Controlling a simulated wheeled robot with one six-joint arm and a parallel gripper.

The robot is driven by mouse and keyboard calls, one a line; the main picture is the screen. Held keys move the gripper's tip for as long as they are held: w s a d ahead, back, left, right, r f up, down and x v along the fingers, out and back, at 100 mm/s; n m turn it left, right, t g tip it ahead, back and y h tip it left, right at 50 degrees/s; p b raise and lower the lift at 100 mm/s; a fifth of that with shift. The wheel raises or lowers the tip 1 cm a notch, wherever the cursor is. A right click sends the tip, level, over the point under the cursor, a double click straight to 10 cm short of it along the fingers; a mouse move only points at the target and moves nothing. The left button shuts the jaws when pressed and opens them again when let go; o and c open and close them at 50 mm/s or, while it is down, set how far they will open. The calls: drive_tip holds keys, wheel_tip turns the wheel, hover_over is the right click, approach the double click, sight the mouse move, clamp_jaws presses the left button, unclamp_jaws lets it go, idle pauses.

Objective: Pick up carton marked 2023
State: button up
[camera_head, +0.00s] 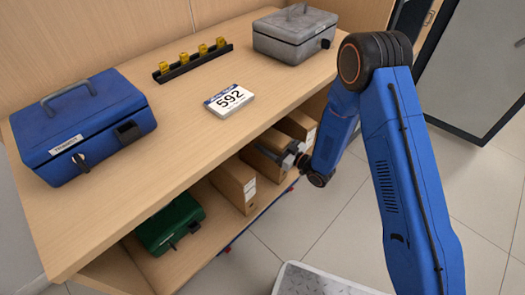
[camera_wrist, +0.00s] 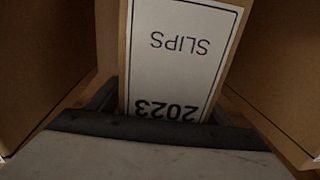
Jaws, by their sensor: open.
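The carton marked 2023 (camera_wrist: 172,55) is straight ahead in the wrist view. Its white label reads "SLIPS" and "2023" upside down. My gripper (camera_wrist: 162,105) is open, with a dark finger at each side of the carton's lower front; I cannot tell whether they touch it. In the head view my gripper (camera_head: 294,156) reaches into the shelf under the counter, at the front of the middle brown carton (camera_head: 268,141). That carton's label is hidden there by the gripper.
Brown cartons stand on both sides, one to the left (camera_head: 233,181) and one to the right (camera_head: 299,124). A green box (camera_head: 170,222) is on the same shelf.

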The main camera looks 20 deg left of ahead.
clamp_jaws()
drive_tip(key=shift+r, duration=0.1)
